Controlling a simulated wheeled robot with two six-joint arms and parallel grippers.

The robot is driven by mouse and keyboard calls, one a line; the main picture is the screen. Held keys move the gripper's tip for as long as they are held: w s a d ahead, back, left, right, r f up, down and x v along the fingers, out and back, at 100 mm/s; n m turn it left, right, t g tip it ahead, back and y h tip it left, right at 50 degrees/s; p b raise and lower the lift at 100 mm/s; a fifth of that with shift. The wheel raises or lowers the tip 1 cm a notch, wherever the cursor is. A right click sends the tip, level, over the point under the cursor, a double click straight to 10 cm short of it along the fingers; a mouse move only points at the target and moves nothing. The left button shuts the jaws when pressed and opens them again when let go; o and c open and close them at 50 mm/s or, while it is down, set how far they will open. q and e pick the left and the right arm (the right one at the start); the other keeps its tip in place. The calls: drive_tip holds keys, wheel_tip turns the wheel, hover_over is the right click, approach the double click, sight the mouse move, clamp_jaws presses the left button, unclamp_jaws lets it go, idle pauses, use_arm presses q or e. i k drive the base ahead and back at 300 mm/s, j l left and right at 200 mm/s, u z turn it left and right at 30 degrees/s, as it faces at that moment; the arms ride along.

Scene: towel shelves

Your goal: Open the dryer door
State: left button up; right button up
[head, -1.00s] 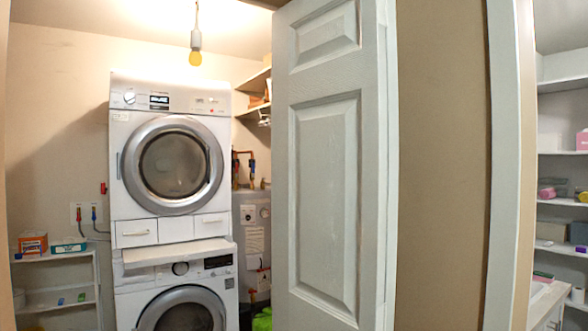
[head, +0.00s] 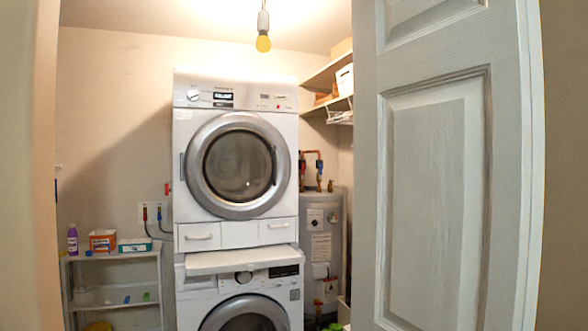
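A white dryer (head: 287,225) with a round grey-rimmed door (head: 237,165) is stacked above a washing machine (head: 195,310) in a small laundry room. The dryer door looks closed, with dark glass in its middle. A handle-like strip shows at the right side of the door's ring. Neither of my grippers shows in the head view.
A white panelled room door (head: 435,180) stands open on the right. A wall edge (head: 30,170) bounds the doorway on the left. A low white shelf (head: 115,257) with boxes and a purple bottle (head: 72,239) stands left of the machines. A grey tank (head: 325,240) is behind on the right.

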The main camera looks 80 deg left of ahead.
sight(219, 203)
drive_tip(key=j+u, duration=0.1)
drive_tip(key=j, duration=1.15)
drive_tip(key=i+j+u, duration=0.1)
drive_tip(key=j, duration=1.1)
drive_tip(key=j+u, duration=0.3)
drive_tip(key=j, duration=0.15)
drive_tip(key=i+j+u, duration=0.1)
drive_tip(key=j+u, duration=0.2)
drive_tip(key=i+j+u, duration=0.1)
drive_tip(key=j+u, duration=0.15)
drive_tip(key=j, duration=0.3)
